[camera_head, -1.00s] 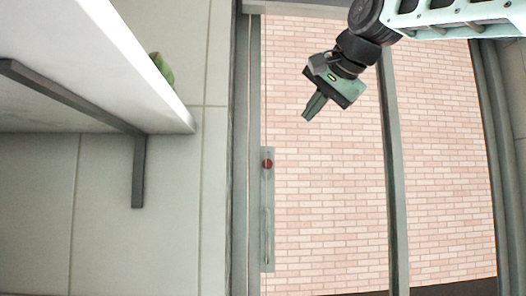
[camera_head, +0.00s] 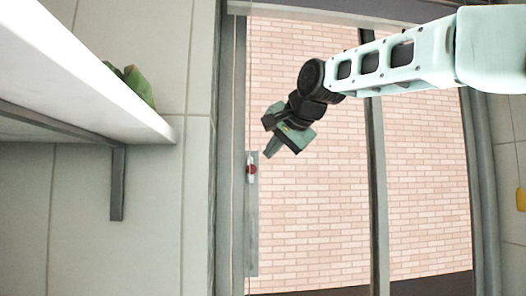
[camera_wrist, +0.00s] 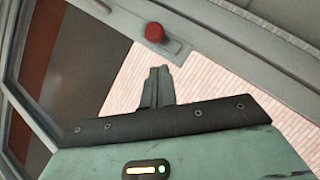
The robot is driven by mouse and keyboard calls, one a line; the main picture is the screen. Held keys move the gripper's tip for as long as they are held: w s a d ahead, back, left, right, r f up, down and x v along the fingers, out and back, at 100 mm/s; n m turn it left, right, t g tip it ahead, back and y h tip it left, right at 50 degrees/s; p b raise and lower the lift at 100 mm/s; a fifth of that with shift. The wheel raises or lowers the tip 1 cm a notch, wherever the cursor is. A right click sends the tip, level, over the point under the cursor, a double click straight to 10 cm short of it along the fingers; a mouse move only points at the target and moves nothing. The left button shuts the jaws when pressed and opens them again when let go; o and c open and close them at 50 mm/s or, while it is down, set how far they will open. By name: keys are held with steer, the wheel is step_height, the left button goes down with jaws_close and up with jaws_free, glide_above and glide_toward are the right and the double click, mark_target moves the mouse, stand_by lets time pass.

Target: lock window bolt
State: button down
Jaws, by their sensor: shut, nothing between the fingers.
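The window bolt is a red knob (camera_head: 251,170) on a narrow grey plate (camera_head: 252,225) fixed upright to the window's left frame. In the wrist view the red knob (camera_wrist: 154,32) sits at the upper middle, just beyond the fingertips. My gripper (camera_head: 268,155) is shut and empty, a little above and right of the knob in the head view. Its closed fingers also show in the wrist view (camera_wrist: 160,72), pointing toward the plate. They look apart from the knob, though the exact depth gap is hard to judge.
A white shelf (camera_head: 80,75) on a dark bracket (camera_head: 117,185) juts from the tiled wall at left, with a green object (camera_head: 135,82) on it. A vertical window bar (camera_head: 377,190) stands to the right. A yellow object (camera_head: 521,199) is at the right edge.

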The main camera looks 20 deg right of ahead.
mark_target(251, 170)
steer(key=shift+w+a+f+p, duration=0.15)
steer(key=shift+a+f, duration=0.35)
steer(key=shift+a, duration=0.05)
steer(key=shift+w+a+f+p, duration=0.15)
steer(key=shift+a+f, duration=0.3)
steer(key=shift+a, duration=0.05)
step_height(251, 170, down, 4)
steer(key=b, duration=0.3)
steer(key=shift+b, duration=0.4)
